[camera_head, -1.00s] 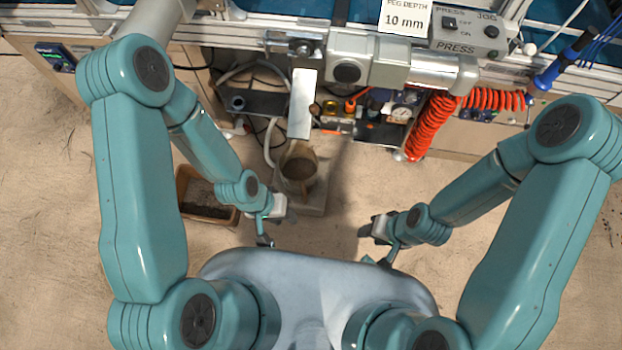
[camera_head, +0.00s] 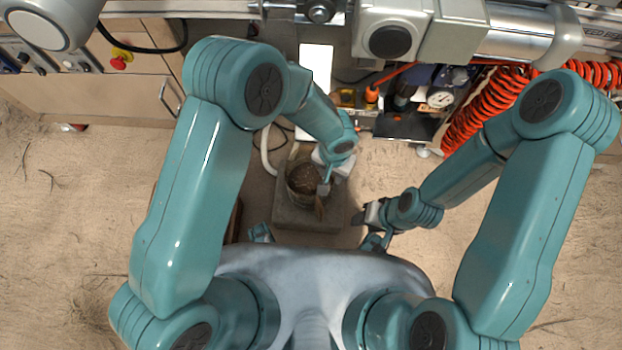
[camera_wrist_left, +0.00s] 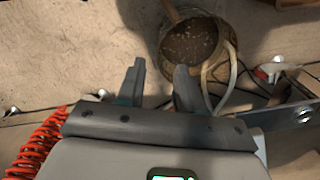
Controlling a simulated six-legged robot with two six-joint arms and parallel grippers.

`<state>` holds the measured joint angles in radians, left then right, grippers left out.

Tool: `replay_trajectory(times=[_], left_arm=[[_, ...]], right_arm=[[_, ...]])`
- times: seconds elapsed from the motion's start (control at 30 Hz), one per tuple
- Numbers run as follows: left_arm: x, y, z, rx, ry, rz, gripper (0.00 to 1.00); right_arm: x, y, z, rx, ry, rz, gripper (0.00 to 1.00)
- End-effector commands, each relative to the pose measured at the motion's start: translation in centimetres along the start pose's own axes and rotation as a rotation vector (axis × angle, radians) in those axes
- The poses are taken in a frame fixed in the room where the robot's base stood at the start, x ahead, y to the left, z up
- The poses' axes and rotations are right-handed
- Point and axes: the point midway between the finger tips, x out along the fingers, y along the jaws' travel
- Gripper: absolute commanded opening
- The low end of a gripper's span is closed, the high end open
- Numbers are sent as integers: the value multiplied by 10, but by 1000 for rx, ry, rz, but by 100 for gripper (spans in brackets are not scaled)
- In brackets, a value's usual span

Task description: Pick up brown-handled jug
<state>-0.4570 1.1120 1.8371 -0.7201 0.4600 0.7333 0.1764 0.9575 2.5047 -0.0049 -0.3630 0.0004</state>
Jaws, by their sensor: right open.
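The jug (camera_head: 300,180), a round container with brown grainy contents, stands on a grey slab. Its brown handle (camera_head: 320,209) points toward me. My left gripper (camera_head: 329,178) is at the jug's right rim, partly covering it. In the left wrist view the jug (camera_wrist_left: 190,42) lies beyond the fingertips, with a brown bar, perhaps its handle, rising at its upper left. The left gripper's two fingers (camera_wrist_left: 160,78) are apart with nothing between them. Whether the right finger touches the jug, I cannot tell. My right gripper (camera_head: 360,226) is open and empty, to the right of the slab.
The grey slab (camera_head: 292,217) lies on sandy ground. A brown box (camera_head: 236,217) is mostly hidden behind my left arm. The machine bench with a gauge (camera_head: 440,98) and orange coiled hose (camera_head: 480,105) stands just beyond. Open sand lies at both sides.

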Motion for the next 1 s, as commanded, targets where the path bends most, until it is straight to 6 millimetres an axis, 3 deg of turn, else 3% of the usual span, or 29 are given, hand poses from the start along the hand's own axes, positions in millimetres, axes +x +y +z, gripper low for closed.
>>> replay_trajectory(times=[0.17,0.5,0.83,1.0], left_arm=[[22,4,1,9,3,-19,36],[99,2,6,8,3,-16,36],[123,-2,4,5,5,-15,36],[152,-6,1,5,4,-15,36]], right_arm=[[12,4,0,-1,0,0,43],[35,16,-5,13,12,1,43],[41,20,-8,19,19,2,43],[53,26,-11,26,27,3,43]])
